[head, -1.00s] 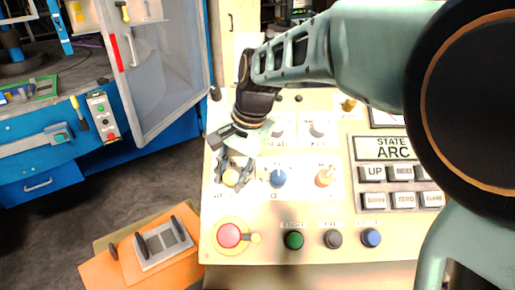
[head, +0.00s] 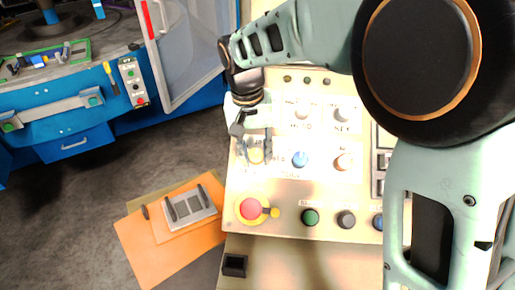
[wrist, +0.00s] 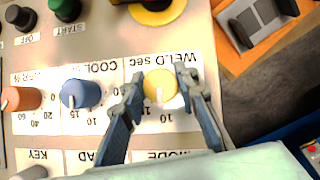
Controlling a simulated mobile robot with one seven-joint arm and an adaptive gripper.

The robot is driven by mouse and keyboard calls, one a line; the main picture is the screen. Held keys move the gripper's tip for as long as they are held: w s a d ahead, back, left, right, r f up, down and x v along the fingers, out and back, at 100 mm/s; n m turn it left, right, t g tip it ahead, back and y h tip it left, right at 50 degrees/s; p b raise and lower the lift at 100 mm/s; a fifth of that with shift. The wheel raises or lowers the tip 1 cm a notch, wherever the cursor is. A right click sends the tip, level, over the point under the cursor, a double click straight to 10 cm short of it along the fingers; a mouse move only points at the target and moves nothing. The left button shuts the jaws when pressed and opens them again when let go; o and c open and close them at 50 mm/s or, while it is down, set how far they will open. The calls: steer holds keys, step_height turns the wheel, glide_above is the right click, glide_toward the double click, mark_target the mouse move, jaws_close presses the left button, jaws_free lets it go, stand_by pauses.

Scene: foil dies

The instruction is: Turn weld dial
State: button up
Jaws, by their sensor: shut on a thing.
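The weld dial (wrist: 160,86) is a round yellow knob under the "WELD sec" label in the wrist view, with a pale pointer line on it. My gripper (wrist: 161,81) reaches down over it, one fingertip at each side, shut on the dial. In the head view the weld dial (head: 255,156) is at the left of the panel's dial row, and my gripper (head: 254,148) partly covers it. The control panel (head: 290,225) is cream coloured. The blue cool dial (wrist: 80,93) sits beside the weld dial, with an orange dial (wrist: 20,99) farther left.
A red emergency button (head: 250,208) on a yellow ring lies close below the weld dial. Green (head: 310,217) and dark (head: 346,220) buttons are to its right. A grey plate (head: 190,205) lies on orange sheets at left. A clear door (head: 195,50) stands behind.

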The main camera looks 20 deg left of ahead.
steer(key=shift+n+h, duration=0.3)
steer(key=shift+n, duration=0.2)
steer(key=o, duration=1.2)
steer(key=shift+c, duration=0.2)
steer(key=shift+r, duration=0.1)
step_height(320, 180, up, 12)
steer(key=s+a, duration=0.1)
steer(key=shift+s+a, duration=0.15)
steer(key=shift+s, duration=0.05)
steer(key=shift+f, duration=0.25)
